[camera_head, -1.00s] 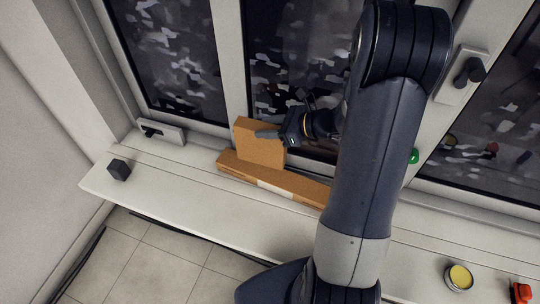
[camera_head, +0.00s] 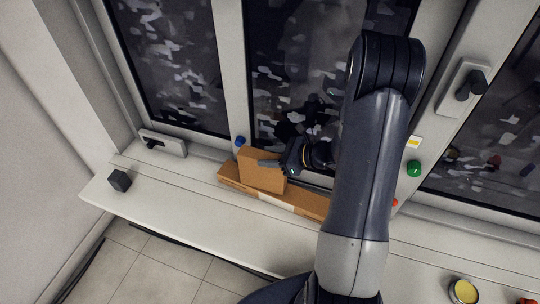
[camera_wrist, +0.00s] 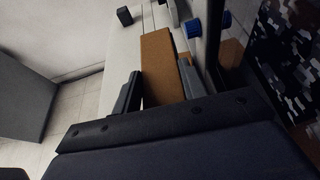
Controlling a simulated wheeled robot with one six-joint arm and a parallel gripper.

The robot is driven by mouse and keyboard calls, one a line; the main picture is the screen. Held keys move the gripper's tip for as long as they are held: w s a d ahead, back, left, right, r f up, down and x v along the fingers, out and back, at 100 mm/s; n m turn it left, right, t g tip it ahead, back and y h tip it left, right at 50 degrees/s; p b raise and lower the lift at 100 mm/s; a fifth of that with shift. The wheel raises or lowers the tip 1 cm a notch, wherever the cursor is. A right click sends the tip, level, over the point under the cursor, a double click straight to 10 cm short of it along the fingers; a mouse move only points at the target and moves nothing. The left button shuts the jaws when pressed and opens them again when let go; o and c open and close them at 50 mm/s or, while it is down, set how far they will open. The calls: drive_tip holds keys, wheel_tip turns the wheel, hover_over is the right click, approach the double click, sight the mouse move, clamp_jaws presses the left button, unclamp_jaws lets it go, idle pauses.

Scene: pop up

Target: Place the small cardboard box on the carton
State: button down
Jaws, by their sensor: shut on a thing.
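The small cardboard box (camera_head: 262,171) is an upright brown block in the head view, in front of the window. My gripper (camera_head: 268,163) comes from the right and is shut on its upper part. In the wrist view, the box (camera_wrist: 160,68) stands between my two fingers (camera_wrist: 161,82). The carton (camera_head: 302,204) is a long, low brown box with a pale label, lying along the sill. The small box overlaps the carton's left part in the picture. I cannot tell whether the two touch. My arm hides the carton's right end.
A dark cube (camera_head: 119,181) stands at the sill's left end. A blue round thing (camera_head: 240,141) is behind the small box, near the window frame. A green round thing (camera_head: 414,168) and a tin with yellow inside (camera_head: 463,291) are to the right. The front-left sill is clear.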

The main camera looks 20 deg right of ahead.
drive_tip(key=c, duration=0.8)
unclamp_jaws()
drive_tip(key=shift+c, duration=0.2)
drive_tip(key=shift+r, duration=0.1)
drive_tip(key=shift+s+d+r, duration=0.1)
drive_tip(key=shift+d, duration=0.1)
drive_tip(key=v, duration=0.7)
